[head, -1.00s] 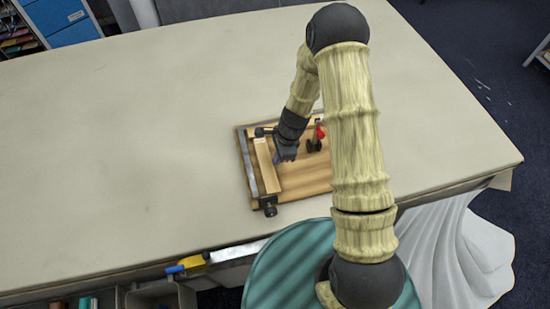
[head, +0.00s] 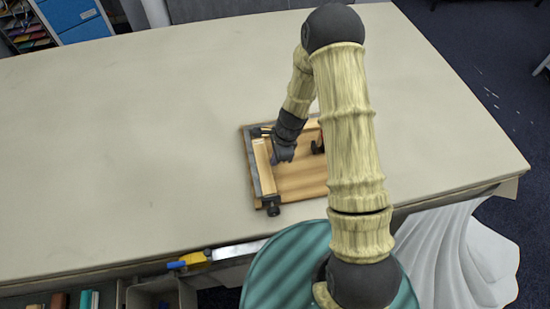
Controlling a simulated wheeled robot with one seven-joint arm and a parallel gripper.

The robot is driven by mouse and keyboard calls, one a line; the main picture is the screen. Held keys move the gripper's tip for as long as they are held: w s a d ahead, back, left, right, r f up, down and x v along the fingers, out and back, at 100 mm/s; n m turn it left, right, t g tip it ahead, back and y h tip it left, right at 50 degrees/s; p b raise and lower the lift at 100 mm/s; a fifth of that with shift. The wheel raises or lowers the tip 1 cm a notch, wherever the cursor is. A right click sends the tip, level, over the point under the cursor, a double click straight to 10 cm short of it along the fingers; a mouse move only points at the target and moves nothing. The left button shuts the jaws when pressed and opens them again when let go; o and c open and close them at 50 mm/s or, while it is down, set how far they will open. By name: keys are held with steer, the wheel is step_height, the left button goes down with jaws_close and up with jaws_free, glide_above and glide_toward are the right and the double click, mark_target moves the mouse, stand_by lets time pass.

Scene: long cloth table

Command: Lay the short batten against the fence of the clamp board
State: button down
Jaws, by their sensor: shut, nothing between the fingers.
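The clamp board (head: 305,183) is a brown wooden board near the table's front edge. Its fence (head: 252,165) is a dark grey strip along the board's left side. The short batten (head: 265,172), a pale wooden strip, lies on the board along the fence's right side, roughly parallel to it. I see no clear gap between them, but contact is too small to be sure of. My gripper (head: 275,160) is shut and empty, low at the batten's right side; whether it touches the batten I cannot tell. My arm hides the board's right part.
The pale table (head: 130,170) is clear to the left. A yellow and blue object (head: 190,262) is at the front edge, by open bins below.

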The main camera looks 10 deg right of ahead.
steer(key=p+v, duration=0.7)
steer(key=v, duration=0.2)
steer(key=shift+r, duration=0.3)
steer(key=shift+d, duration=0.1)
steer(key=s+d+r+n+t+h+b, duration=0.1)
steer(key=s+d+r+n+b, duration=0.2)
steer(key=s+r+n, duration=0.3)
steer(key=s+d+r+n+t+h+b, duration=0.1)
steer(key=s+d+r+n+t+b, duration=0.1)
steer(key=s+d+r+n+b, duration=0.2)
steer(key=s+r+n+b, duration=0.1)
steer(key=s+r+n, duration=0.2)
steer(key=n, duration=0.3)
steer(key=shift+s+d+r+n+h, duration=0.15)
steer(key=shift+d+r+n+h, duration=0.2)
steer(key=shift+r, duration=0.2)
